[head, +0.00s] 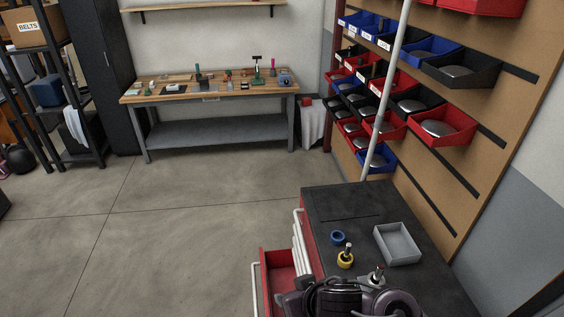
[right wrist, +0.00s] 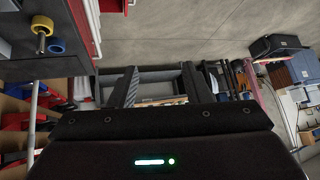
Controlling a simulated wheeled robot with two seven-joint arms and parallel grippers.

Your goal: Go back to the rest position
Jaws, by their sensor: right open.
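My right gripper (right wrist: 160,88) shows in the right wrist view with its two dark fingers apart and nothing between them. It is in the air beside the tool cabinet, with the open floor beyond. In the head view, dark parts that look like my right arm cover the cabinet's near end at the bottom edge. My left gripper is in neither view.
The black-topped cabinet (head: 330,206) carries a grey tray (head: 398,244), a blue ring (head: 338,237) and a yellow-based piece (head: 345,259). Its red drawer (head: 278,262) stands out on the left. Bins (head: 441,129) hang on the right wall. A workbench (head: 215,136) stands behind clear floor.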

